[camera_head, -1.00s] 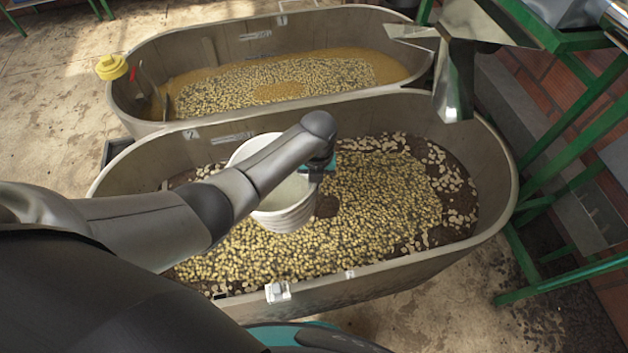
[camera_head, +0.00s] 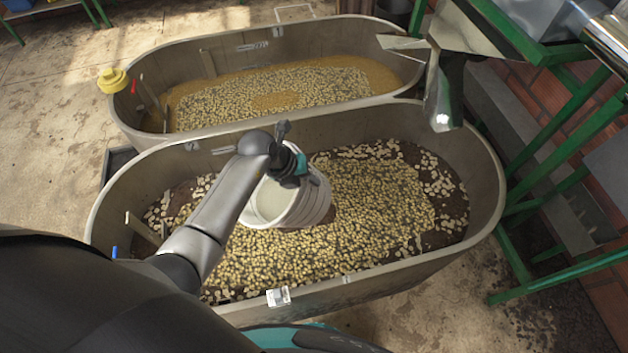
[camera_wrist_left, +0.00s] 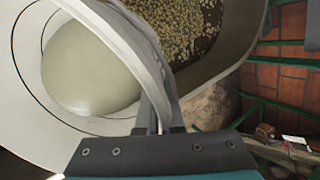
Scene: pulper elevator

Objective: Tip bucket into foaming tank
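A white bucket (camera_head: 300,200) is over the near tank (camera_head: 470,130), which holds pale beans on dark matter. My left gripper (camera_head: 290,170) is shut on its rim. The bucket is tilted, its mouth facing left and toward me. In the left wrist view the fingers (camera_wrist_left: 158,110) pinch the bucket's rim (camera_wrist_left: 135,45), and a pale, smooth surface shows inside; I cannot tell if it is liquid or the bottom. No stream shows leaving it. The far tank (camera_head: 225,60) holds beans in brownish liquid. No label tells me which tank is the foaming one. My right gripper is not in view.
A metal chute (camera_head: 445,90) hangs over the far right end of the near tank. A green frame (camera_head: 560,160) stands along the right. A yellow object (camera_head: 113,80) is at the far tank's left rim. Concrete floor is open at left.

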